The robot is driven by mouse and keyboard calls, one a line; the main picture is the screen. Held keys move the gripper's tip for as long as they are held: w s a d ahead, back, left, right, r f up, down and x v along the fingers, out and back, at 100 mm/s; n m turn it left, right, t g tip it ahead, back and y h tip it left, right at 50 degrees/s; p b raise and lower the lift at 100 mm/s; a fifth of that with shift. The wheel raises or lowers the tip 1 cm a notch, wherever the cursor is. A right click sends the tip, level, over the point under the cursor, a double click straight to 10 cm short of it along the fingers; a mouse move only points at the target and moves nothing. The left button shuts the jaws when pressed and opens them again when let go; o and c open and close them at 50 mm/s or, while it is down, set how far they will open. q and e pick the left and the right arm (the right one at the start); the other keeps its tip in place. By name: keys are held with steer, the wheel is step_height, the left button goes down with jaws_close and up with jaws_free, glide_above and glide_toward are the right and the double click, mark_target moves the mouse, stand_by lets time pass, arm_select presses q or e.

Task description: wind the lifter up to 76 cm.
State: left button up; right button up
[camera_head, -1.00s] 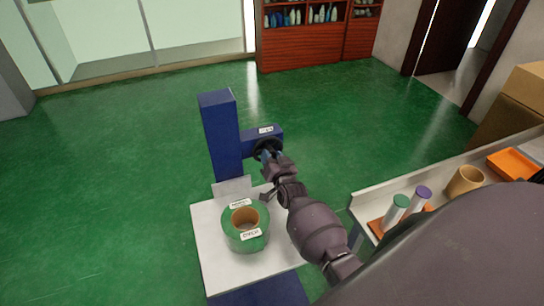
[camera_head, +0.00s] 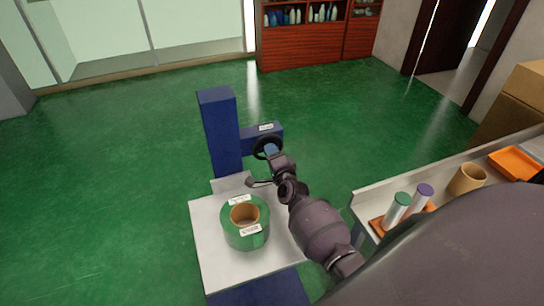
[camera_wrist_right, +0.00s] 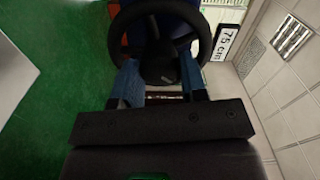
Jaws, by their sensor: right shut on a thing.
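The lifter has a blue column (camera_head: 221,130) and a white platform (camera_head: 222,262). A green roll (camera_head: 247,233) with a tan core and white labels stands on the platform. A black handwheel (camera_head: 266,141) sits on the column's blue side arm. In the right wrist view the handwheel (camera_wrist_right: 205,35) is close up, and a label (camera_wrist_right: 227,42) beside it reads 75 cm. My right gripper (camera_head: 270,151) is at the wheel. Its blue fingers (camera_wrist_right: 159,85) are shut on the wheel's hub region; the exact contact is partly hidden. My left gripper is not in view.
At the right a bench (camera_head: 364,199) holds green-capped and purple-capped cylinders, a tan ring (camera_head: 467,180) and an orange tray (camera_head: 515,163). A cardboard box (camera_head: 515,100) stands behind it. Green floor left of the lifter is clear. A wooden shelf unit (camera_head: 310,45) is far back.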

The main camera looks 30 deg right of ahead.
steer(key=shift+m+b, duration=1.1)
steer(key=shift+m, duration=3.7)
steer(key=o, duration=0.9)
steer(key=shift+s, duration=0.1)
